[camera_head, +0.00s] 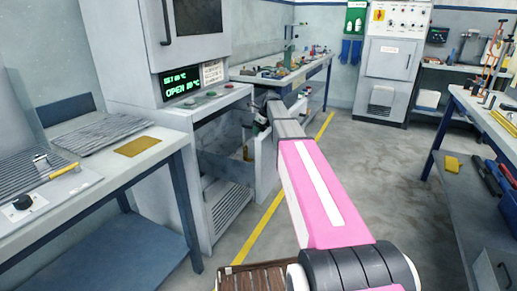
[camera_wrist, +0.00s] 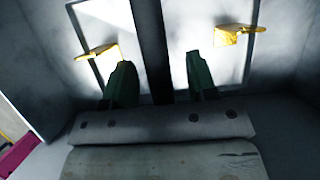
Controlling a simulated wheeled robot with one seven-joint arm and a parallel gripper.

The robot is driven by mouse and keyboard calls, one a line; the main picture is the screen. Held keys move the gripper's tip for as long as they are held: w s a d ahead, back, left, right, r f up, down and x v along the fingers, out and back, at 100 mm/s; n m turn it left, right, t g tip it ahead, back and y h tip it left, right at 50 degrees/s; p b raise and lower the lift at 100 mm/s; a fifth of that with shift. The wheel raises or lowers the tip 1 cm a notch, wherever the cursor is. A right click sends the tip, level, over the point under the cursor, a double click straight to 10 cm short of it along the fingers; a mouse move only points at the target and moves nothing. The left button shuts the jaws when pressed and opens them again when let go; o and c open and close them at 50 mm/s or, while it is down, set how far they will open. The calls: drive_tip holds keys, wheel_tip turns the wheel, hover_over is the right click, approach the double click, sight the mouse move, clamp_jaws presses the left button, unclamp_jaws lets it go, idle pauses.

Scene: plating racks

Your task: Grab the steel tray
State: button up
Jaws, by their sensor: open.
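My gripper (camera_wrist: 158,68) shows in the wrist view, with two dark green fingers apart and open. A dark upright bar (camera_wrist: 148,30) lies in line with the gap between them; I cannot tell whether it is between the fingers or behind. No thing in the wrist view is clearly the steel tray. In the head view, a flat ribbed metal plate (camera_head: 101,132) lies on the left bench, far from my gripper. I cannot tell if it is the steel tray. My gripper is mostly hidden in the head view, where my arm reaches toward the open lower cabinet of the grey machine (camera_head: 137,90).
Two yellow brackets (camera_wrist: 234,32) stick out past the fingertips, one on each side. The cabinet door (camera_head: 266,165) stands open beside my arm. The left bench (camera_head: 150,150) holds a yellow plate (camera_head: 138,146). A right bench (camera_head: 470,105) stands across open floor (camera_head: 385,165).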

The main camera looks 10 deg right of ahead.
drive_tip(key=shift+f, duration=0.2)
idle(0.6)
clamp_jaws()
